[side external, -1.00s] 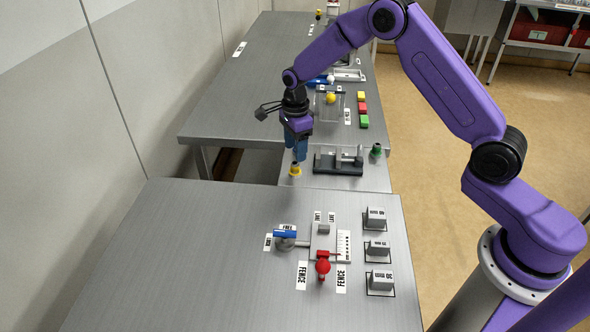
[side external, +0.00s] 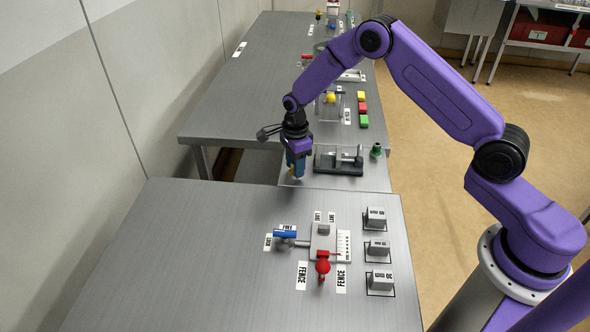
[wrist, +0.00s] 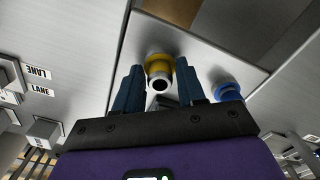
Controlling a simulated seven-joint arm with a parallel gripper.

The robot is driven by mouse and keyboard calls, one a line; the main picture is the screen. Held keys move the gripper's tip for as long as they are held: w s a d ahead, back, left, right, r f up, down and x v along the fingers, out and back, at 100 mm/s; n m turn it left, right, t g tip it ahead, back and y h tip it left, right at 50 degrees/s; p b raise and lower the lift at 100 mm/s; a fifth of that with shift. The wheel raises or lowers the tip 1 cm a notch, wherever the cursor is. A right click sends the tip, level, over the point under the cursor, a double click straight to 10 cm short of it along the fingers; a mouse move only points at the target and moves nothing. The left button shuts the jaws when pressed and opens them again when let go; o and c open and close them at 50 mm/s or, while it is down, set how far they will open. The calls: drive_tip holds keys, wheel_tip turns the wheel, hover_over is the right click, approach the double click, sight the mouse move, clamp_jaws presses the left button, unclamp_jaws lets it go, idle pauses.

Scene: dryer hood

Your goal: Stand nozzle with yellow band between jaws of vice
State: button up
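The nozzle with the yellow band (wrist: 158,63) stands on the small metal table, with its pale open end toward the wrist camera. In the side view only a bit of its yellow (side external: 299,178) shows under my gripper. My gripper (side external: 297,170) points down over it. In the wrist view its two blue fingers (wrist: 159,72) are spread on either side of the nozzle, with narrow gaps visible, so it looks open around the nozzle. The vice (side external: 338,162), dark with grey upright jaws, stands just right of my gripper; no nozzle shows between its jaws.
A green-banded nozzle (side external: 376,150) stands right of the vice. A blue ringed part (wrist: 228,92) shows beside the right finger in the wrist view. The front table (side external: 150,260) holds a fence fixture (side external: 323,240) and several grey blocks. Coloured blocks (side external: 362,108) sit on the back table.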

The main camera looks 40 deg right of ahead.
drive_tip(key=shift+c, duration=1.4)
drive_tip(key=shift+r, duration=0.15)
drive_tip(key=shift+r, duration=0.6)
drive_tip(key=s+d+r, duration=0.2)
drive_tip(key=s+r, duration=0.9)
drive_tip(key=s, duration=0.2)
drive_tip(key=w+d+f+m, duration=0.2)
drive_tip(key=w+d+m, duration=0.3)
drive_tip(key=w+d, duration=0.3)
drive_tip(key=shift+w, duration=1)
drive_tip(key=shift+f, duration=0.1)
